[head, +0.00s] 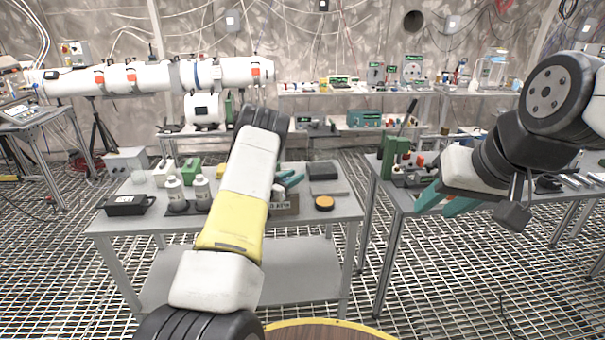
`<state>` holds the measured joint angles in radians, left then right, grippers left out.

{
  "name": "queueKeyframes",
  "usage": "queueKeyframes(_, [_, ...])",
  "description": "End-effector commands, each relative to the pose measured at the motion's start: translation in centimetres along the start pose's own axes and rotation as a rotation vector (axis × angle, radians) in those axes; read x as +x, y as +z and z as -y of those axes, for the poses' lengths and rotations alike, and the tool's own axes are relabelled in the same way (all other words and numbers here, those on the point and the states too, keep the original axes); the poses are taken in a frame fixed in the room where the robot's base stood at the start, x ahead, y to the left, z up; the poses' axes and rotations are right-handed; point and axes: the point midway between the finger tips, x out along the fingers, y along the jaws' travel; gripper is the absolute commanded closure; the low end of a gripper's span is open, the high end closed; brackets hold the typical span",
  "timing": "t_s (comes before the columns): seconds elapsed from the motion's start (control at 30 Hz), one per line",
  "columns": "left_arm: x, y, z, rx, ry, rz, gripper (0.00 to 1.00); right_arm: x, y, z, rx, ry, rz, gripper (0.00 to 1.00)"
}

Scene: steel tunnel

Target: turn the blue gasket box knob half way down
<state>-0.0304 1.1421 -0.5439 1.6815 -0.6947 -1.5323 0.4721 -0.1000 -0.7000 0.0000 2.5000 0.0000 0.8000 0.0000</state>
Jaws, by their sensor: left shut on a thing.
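I cannot make out a blue gasket box or its knob for sure. A teal-blue box (365,118) sits on the low shelf at the back, too small to show a knob. My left gripper (290,180) is over the near table, largely hidden behind my own forearm. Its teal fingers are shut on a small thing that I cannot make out. My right gripper (443,202) is at the right, in front of the right-hand table. Its two teal fingers are apart, with nothing visible between them.
The near table (335,205) carries a black tray (127,204), white bottles (201,190), green blocks, a dark flat case (323,171) and an orange-topped round thing (324,203). The right-hand table (395,197) holds a green box (393,155) and small parts. Grating floor lies between the tables.

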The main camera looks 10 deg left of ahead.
Motion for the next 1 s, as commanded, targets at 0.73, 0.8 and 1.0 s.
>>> queueKeyframes(0.73, [-3.9,0.1,0.2,-0.002,-0.006,0.002,0.46,0.0,0.0,0.0,0.0,0.0,0.0,0.64])
queueKeyframes(0.8, [-5.1,0.0,0.2,-0.001,-0.005,0.002,0.46,0.0,0.0,0.0,0.0,0.0,0.0,0.64])
queueKeyframes(1.0, [-7.4,0.1,0.1,0.0,-0.003,0.002,0.46,0.0,0.0,0.0,0.0,0.0,0.0,0.64])
